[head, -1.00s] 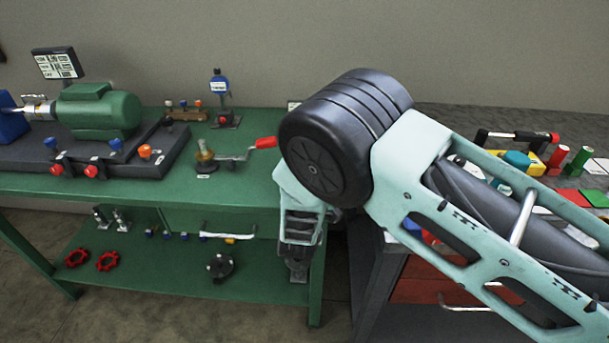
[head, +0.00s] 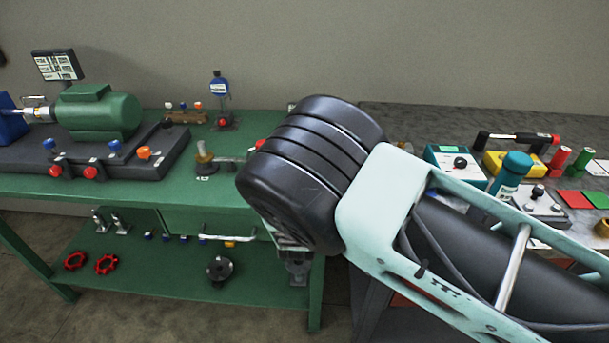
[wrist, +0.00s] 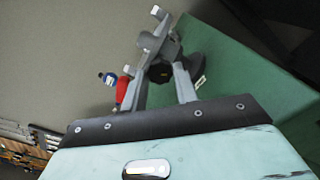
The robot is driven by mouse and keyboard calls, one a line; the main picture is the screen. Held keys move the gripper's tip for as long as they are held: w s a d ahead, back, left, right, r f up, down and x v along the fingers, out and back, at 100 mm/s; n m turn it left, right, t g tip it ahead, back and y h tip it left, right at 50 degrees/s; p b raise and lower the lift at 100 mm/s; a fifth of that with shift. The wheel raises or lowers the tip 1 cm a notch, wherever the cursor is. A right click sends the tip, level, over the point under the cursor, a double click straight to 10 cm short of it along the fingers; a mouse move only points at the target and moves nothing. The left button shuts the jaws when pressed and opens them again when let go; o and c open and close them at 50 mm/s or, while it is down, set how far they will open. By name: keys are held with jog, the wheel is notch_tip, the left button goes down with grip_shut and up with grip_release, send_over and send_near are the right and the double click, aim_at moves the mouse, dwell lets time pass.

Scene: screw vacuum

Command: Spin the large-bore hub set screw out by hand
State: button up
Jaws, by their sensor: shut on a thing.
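In the wrist view, my gripper (wrist: 161,68) has its two grey fingers closing in on a small black knob-like piece (wrist: 160,74), which looks like the set screw. A dark grey rounded body (wrist: 208,68), perhaps the hub, shows behind the right finger against a green surface. The fingers hide much of both, so I cannot tell how far the screw stands out. In the head view my own arm covers the fingertips and the work.
A red handle (wrist: 122,90) and a blue-topped item (wrist: 107,77) are close left of the left finger. In the head view, the green bench (head: 60,187) carries a green motor (head: 97,112) and a brass post (head: 204,157). Coloured cases stand on the right bench, including a yellow one (head: 500,163).

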jog(key=shift+n, duration=0.6)
jog(key=o, duration=1)
jog(key=s+b, duration=0.2)
jog(key=s, duration=1.5)
jog(key=shift+s+a, duration=0.2)
jog(key=shift+a, duration=0.1)
